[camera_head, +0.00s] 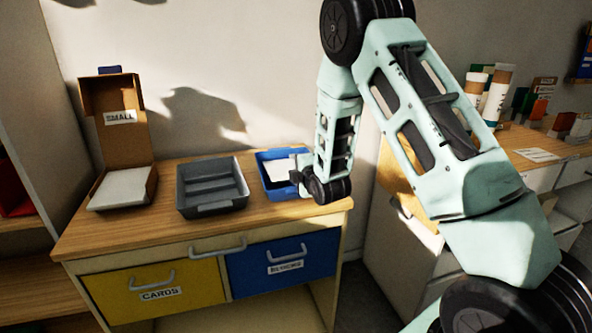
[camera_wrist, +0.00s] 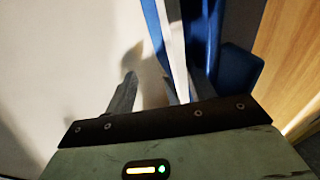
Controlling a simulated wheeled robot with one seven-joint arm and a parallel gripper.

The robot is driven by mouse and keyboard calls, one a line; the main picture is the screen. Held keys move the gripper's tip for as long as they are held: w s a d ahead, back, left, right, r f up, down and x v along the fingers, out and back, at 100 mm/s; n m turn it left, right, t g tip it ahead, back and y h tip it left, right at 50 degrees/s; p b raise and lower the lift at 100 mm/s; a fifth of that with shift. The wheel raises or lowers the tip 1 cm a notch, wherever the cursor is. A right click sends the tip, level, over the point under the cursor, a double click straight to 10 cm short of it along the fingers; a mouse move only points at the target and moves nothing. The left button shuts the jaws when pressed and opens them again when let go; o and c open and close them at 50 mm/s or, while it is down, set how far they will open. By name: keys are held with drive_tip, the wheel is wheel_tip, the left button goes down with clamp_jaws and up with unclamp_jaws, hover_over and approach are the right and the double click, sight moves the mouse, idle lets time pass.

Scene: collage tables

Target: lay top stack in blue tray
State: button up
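The blue tray (camera_head: 265,157) stands on the right end of the cabinet top in the head view. A white stack (camera_head: 279,170) lies in it, partly hidden by my gripper (camera_head: 297,170), which is low at the tray's right side. In the wrist view, a white strip of the stack (camera_wrist: 175,40) runs between blue tray walls (camera_wrist: 240,75). My gripper (camera_wrist: 165,85) has its fingers apart there, with a gap between the left finger and the strip. Another white stack (camera_head: 123,188) lies in the open cardboard box marked SMALL (camera_head: 140,150).
An empty grey tray (camera_head: 212,208) stands between the box and the blue tray. The cabinet (camera_head: 225,247) has a yellow CARDS drawer (camera_head: 155,290) and a blue drawer (camera_head: 285,266), both closed. A pale wall is close behind. A second counter (camera_head: 530,140) with several items stands at right.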

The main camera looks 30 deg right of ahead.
drive_tip(key=a+v, duration=0.1)
drive_tip(key=v, duration=0.8)
drive_tip(key=shift+w, duration=0.15)
drive_tip(key=shift+r, duration=0.1)
wheel_tip(320, 180, up, 6)
drive_tip(key=s+p, duration=0.2)
drive_tip(key=p, duration=0.4)
drive_tip(key=shift+s+a, duration=0.4)
drive_tip(key=shift+a, duration=0.1)
